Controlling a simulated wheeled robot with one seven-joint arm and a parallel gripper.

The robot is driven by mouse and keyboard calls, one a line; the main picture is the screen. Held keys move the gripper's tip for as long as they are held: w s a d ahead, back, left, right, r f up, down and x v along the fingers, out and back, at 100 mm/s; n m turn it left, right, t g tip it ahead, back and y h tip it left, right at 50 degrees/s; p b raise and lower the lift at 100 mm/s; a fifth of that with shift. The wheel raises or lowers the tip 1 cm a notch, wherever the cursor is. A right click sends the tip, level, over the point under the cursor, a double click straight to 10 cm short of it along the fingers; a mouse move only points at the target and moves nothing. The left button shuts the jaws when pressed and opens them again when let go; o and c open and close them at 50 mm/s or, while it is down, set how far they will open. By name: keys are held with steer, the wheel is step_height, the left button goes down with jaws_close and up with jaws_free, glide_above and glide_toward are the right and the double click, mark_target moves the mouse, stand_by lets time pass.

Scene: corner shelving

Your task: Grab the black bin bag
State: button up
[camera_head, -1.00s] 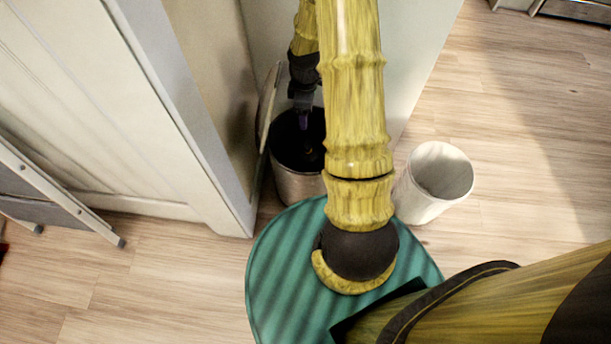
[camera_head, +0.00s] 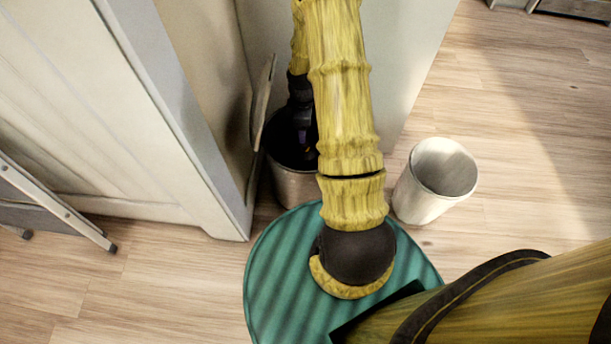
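A round metal bin (camera_head: 290,187) stands in the corner with its lid (camera_head: 263,101) tipped up against the cabinet side. A dark lining shows inside it, which looks like the black bin bag (camera_head: 281,148). My gripper (camera_head: 303,142) points down into the mouth of the bin. The arm hides the right part of the bin. The fingertips are small and dark against the lining. I cannot tell whether they are open, shut, or touching the bag.
A white open bin (camera_head: 437,180) stands to the right of the metal bin. A pale cabinet (camera_head: 130,110) rises on the left, with part of a folded step ladder (camera_head: 55,205) at its front. The wooden floor (camera_head: 530,160) is clear on the right.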

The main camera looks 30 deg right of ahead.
mark_target(305, 165)
step_height(305, 165, down, 4)
steer(key=shift+f+b, duration=0.2)
steer(key=shift+b, duration=0.55)
steer(key=f+b, duration=0.1)
steer(key=f, duration=0.1)
steer(key=f+b, duration=0.2)
steer(key=f, duration=0.1)
steer(key=shift+s+d+f, duration=0.1)
steer(key=shift+s+f, duration=0.05)
steer(key=shift+s, duration=0.05)
steer(key=shift+d, duration=0.1)
